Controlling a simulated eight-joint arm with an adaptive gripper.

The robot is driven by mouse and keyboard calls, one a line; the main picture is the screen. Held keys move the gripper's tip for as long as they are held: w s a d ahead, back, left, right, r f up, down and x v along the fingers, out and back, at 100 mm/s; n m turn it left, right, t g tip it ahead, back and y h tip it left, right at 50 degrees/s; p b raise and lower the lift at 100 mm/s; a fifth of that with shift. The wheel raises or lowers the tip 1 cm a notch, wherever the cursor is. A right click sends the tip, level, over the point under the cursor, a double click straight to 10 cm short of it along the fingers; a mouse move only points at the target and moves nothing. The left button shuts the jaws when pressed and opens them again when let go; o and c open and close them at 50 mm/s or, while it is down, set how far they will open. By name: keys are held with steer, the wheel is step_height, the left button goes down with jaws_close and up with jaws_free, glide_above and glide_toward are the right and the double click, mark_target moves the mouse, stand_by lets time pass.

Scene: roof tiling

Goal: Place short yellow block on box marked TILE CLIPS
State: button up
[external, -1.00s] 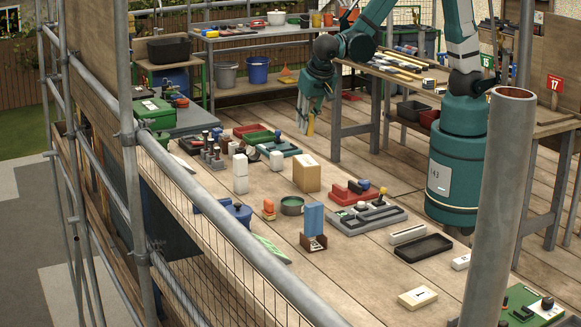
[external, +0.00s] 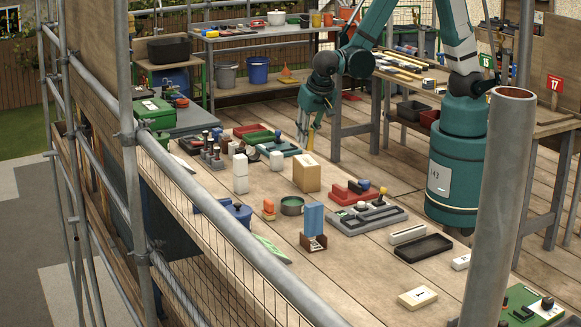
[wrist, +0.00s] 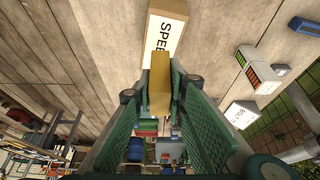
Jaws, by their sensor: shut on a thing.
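My gripper (external: 311,128) is shut on the short yellow block (wrist: 160,84), which hangs from the fingertips. In the wrist view the block sits between the green fingers of my gripper (wrist: 160,92). Its end overlaps the near end of a tan box (wrist: 168,32) with a white top, lettered "SPE…"; the rest of the word is covered. In the external view my gripper is just above and behind a cardboard box (external: 307,174) with a pale label on top. I cannot tell whether block and box touch. No label reading TILE CLIPS is legible.
Two stacked white blocks (external: 240,173) stand left of the cardboard box. A grey tray (external: 368,218) and a blue block in a brown holder (external: 313,225) are in front. A white-topped box (wrist: 240,115) has partly legible lettering.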

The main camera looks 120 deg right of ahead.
mark_target(311, 132)
steer(key=shift+f, duration=2)
steer(key=shift+f, duration=0.15)
steer(key=o, duration=0.9)
steer(key=shift+c, duration=0.2)
steer(key=shift+r, duration=0.25)
steer(key=shift+v, duration=5.9)
